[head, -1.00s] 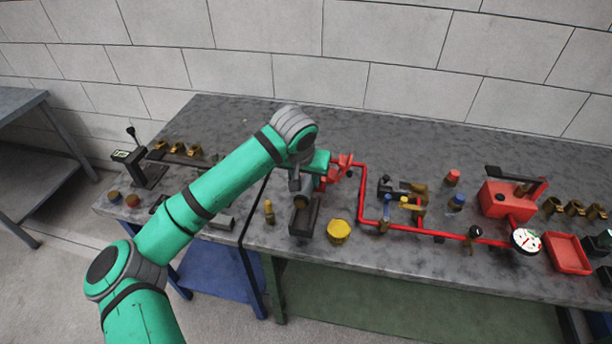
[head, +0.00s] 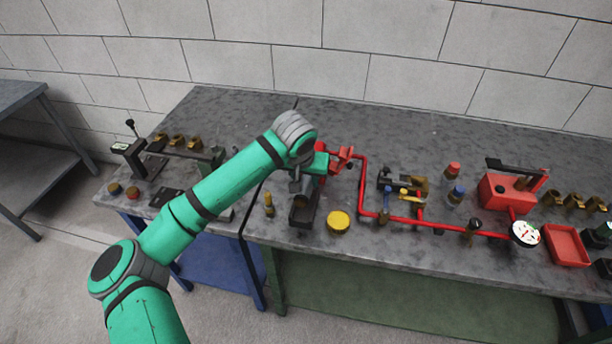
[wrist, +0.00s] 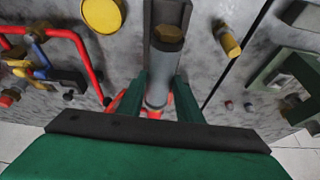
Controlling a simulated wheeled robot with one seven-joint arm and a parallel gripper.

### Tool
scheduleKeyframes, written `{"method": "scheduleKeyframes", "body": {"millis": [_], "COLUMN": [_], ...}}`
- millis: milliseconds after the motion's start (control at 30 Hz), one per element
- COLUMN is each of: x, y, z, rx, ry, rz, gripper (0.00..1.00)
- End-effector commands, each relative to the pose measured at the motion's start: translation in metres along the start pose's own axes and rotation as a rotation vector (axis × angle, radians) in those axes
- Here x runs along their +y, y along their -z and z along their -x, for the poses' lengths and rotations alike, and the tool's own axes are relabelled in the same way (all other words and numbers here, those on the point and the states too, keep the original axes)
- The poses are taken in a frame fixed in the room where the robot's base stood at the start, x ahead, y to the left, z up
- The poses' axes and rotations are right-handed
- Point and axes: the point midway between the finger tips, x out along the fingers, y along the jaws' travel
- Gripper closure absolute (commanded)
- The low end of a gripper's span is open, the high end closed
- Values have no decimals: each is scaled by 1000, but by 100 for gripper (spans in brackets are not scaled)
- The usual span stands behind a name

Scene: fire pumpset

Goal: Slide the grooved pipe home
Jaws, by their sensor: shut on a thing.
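The grooved pipe (wrist: 158,88) is a grey cylinder with a brown end facing the top of the wrist view. My gripper (wrist: 158,85) has its two dark green fingers shut on the pipe, one on each side. A dark open holder (wrist: 168,12) lies along the pipe's brown end; I cannot tell whether they touch. In the head view my gripper (head: 312,170) is above the bench behind the holder (head: 303,212), and the arm hides most of the pipe. A red fitting (head: 341,160) stands just right of my gripper.
Red piping (head: 362,190) runs from the fitting to a white gauge (head: 525,233). A yellow cap (head: 339,221) and a small brass piece (head: 269,204) flank the holder. A red box (head: 503,195) and red tray (head: 567,245) stand right. The bench's back is mostly clear.

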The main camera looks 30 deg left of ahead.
Motion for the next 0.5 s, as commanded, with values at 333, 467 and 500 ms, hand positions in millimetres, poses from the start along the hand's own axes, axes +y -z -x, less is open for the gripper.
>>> {"method": "scheduleKeyframes", "body": {"millis": [333,467,500], "x": [0,0,0], "y": [-4,-5,-6], "z": [-10,-14,-15], "rx": [2,2,2], "ry": [-1,-1,-1], "rz": [0,0,0], "gripper": [100,100,100]}}
